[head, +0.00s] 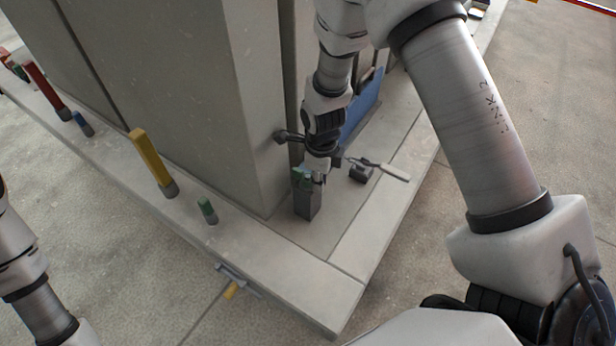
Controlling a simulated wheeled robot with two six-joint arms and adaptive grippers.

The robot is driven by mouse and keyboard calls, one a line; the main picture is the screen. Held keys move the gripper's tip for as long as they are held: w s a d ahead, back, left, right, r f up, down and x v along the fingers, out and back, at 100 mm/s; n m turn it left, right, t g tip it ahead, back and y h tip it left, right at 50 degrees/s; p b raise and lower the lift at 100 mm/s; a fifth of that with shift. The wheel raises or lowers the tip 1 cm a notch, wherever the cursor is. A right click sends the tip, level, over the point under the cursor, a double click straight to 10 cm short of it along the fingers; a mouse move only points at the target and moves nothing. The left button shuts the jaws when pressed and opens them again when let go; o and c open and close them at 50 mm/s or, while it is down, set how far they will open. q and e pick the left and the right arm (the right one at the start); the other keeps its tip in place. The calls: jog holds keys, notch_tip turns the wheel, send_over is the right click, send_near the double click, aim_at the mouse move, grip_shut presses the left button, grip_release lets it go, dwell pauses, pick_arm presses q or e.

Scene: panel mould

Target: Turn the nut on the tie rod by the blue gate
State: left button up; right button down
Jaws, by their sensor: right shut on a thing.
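My right gripper (319,172) points down beside the corner of the grey wall. It appears shut on a long tool like a spanner, whose light handle (393,173) sticks out to the right. A dark round end (280,137) in line with that handle shows left of the gripper against the wall corner; I cannot tell whether it touches a nut. The blue gate (361,104) stands behind my right gripper, partly covered by my arm. I cannot make out the tie rod or nut. My left gripper is out of view.
A grey block (306,205) with a green top stands just below the gripper. A small dark block (360,174) sits under the handle. Yellow (149,157), red (44,88) and green (207,210) pieces stand along the left ledge. The ledge's front corner is clear.

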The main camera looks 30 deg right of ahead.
jog(key=shift+a+r+m, duration=0.1)
jog(key=shift+r+m, duration=0.1)
jog(key=shift+m, duration=0.7)
jog(key=shift+w+f, duration=0.1)
jog(key=shift+f, duration=0.05)
jog(key=m+p, duration=0.2)
jog(key=m, duration=0.1)
jog(key=shift+a+m, duration=0.3)
jog(key=shift+a, duration=0.1)
jog(key=c, duration=1.1)
grip_release()
jog(key=shift+c, duration=0.2)
